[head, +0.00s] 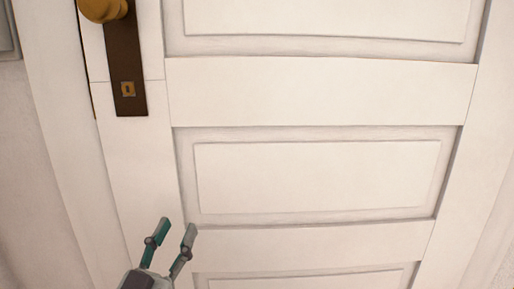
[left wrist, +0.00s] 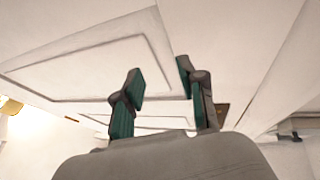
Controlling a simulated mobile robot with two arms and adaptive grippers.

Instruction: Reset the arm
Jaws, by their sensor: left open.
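My left gripper (head: 177,233) shows at the bottom of the head view, left of the middle. Its two dark grey and teal fingers point up and stand apart, with nothing between them. In the left wrist view the same fingers (left wrist: 162,80) are spread and empty. Most of the left arm is hidden below the head view's lower edge. My right gripper is in neither view.
A white panelled door (head: 320,90) fills most of the head view and looks shut. A brass knob (head: 102,9) on a dark plate (head: 124,60) with a keyhole is at upper left. White wall (head: 30,170) lies left of the door.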

